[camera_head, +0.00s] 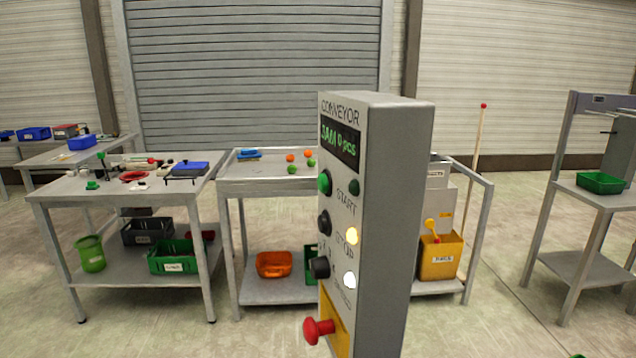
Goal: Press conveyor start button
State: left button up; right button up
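A grey conveyor control box (385,220) stands upright close in front of me. Its display (339,141) shows green text that seems to read "JAM 0 pcs". The green start button (324,182) is at the upper left of the panel, with a dark green lamp (354,187) to its right. Neither of my grippers is in view.
A work table (60,190) with tools and bins stands at left. A steel table (228,187) with orange and green balls stands behind the box. A yellow bin (440,262) is right of the box, and another table (590,203) stands far right.

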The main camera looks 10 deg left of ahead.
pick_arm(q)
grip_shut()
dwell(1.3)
